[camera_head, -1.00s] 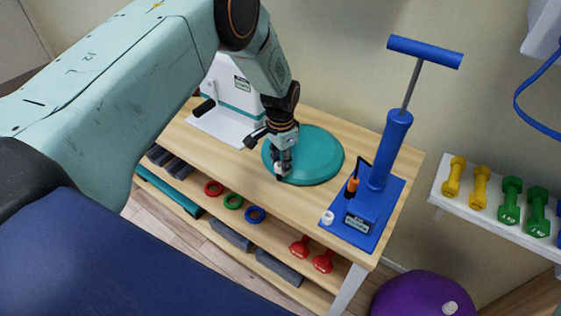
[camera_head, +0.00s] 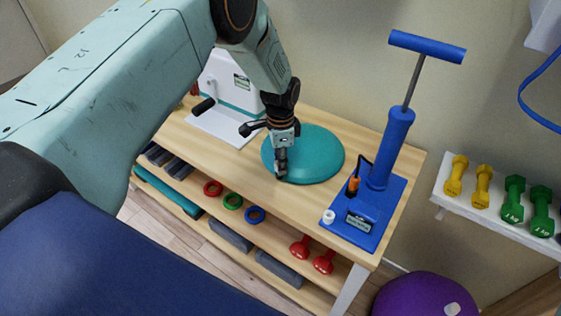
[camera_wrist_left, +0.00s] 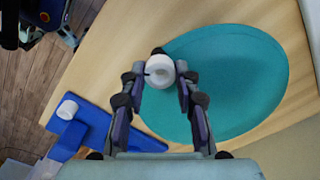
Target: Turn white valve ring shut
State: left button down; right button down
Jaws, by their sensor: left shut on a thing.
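The white valve ring (camera_wrist_left: 159,71) sits at the edge of the teal air cushion (camera_wrist_left: 240,75) in the left wrist view, with a small dark nub beside it. My left gripper (camera_wrist_left: 158,76) is shut on the ring, one finger on each side. In the head view my left gripper (camera_head: 281,172) points down at the near left edge of the teal cushion (camera_head: 315,155), and its fingers hide the ring. My right gripper is not in view.
A blue hand pump (camera_head: 392,150) with a white knob (camera_head: 328,216) stands right of the cushion on the wooden bench (camera_head: 285,205). A white device (camera_head: 228,90) stands behind left. Dumbbells lie on the right shelf (camera_head: 490,223). Clear wood lies in front of the cushion.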

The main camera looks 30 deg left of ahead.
pick_arm(q)
jog(key=c, duration=1)
grip_release()
jog(key=shift+r, duration=0.1)
notch_tip(320, 180, up, 12)
